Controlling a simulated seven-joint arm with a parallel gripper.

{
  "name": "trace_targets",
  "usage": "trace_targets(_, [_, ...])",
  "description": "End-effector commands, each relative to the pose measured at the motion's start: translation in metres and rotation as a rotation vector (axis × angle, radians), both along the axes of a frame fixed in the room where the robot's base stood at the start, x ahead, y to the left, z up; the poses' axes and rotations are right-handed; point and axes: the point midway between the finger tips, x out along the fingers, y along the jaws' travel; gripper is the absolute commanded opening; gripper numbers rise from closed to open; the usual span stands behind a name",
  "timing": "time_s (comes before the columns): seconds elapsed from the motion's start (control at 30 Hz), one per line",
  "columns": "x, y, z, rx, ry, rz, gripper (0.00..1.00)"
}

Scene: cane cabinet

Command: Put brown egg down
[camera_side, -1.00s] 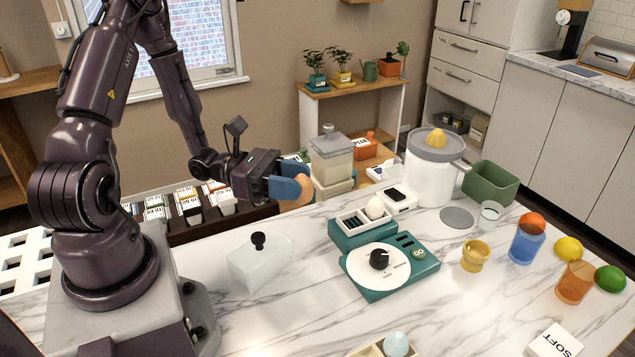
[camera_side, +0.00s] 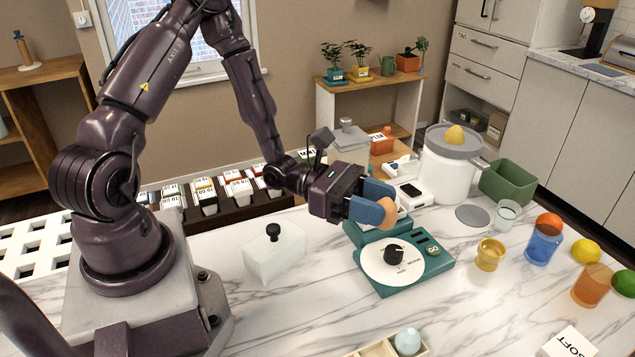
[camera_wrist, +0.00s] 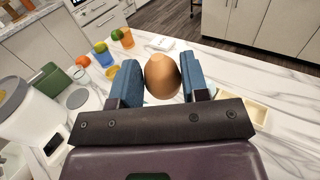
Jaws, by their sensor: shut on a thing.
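My gripper (camera_side: 376,208) is shut on the brown egg (camera_side: 388,213), with its blue fingers on either side of it. In the wrist view the brown egg (camera_wrist: 162,76) sits upright between the fingers, clear of the table behind it. My gripper hides most of the cooker's rear tray, and the white egg seen there earlier is hidden.
A white lidded dish (camera_side: 275,254) stands left of the cooker. A yellow egg cup (camera_side: 490,254) stands to the right, beyond it a blue glass (camera_side: 542,244) and an orange glass (camera_side: 592,285). A pale blue egg (camera_side: 407,341) sits in a wooden tray at the front. A white juicer (camera_side: 446,175) stands behind.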

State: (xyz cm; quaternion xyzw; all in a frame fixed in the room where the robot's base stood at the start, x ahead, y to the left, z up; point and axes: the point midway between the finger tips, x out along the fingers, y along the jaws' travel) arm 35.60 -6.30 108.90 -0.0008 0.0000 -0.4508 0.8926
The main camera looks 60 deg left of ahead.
Motion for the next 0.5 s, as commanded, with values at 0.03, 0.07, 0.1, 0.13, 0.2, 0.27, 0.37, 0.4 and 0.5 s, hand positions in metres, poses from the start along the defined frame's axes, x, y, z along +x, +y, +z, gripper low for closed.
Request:
trace_targets(0.03, [0.019, -0.02, 0.002, -0.007, -0.003, 0.017, 0.18])
trace_targets(0.07, [0.03, -0.028, 0.004, -0.007, -0.002, 0.038, 0.18])
trace_targets(0.1, [0.043, -0.039, 0.005, -0.007, -0.001, 0.07, 0.18])
trace_targets(0.13, [0.053, -0.046, 0.007, -0.007, 0.0, 0.095, 0.18])
trace_targets(0.2, [0.074, -0.061, 0.01, -0.008, 0.0, 0.158, 0.18])
trace_targets(0.27, [0.09, -0.071, 0.012, -0.01, 0.002, 0.216, 0.18])
trace_targets(0.37, [0.118, -0.085, 0.014, -0.011, 0.004, 0.324, 0.18])
trace_targets(0.4, [0.128, -0.09, 0.014, -0.012, 0.009, 0.371, 0.18])
trace_targets(0.5, [0.16, -0.097, 0.01, -0.014, 0.014, 0.52, 0.18])
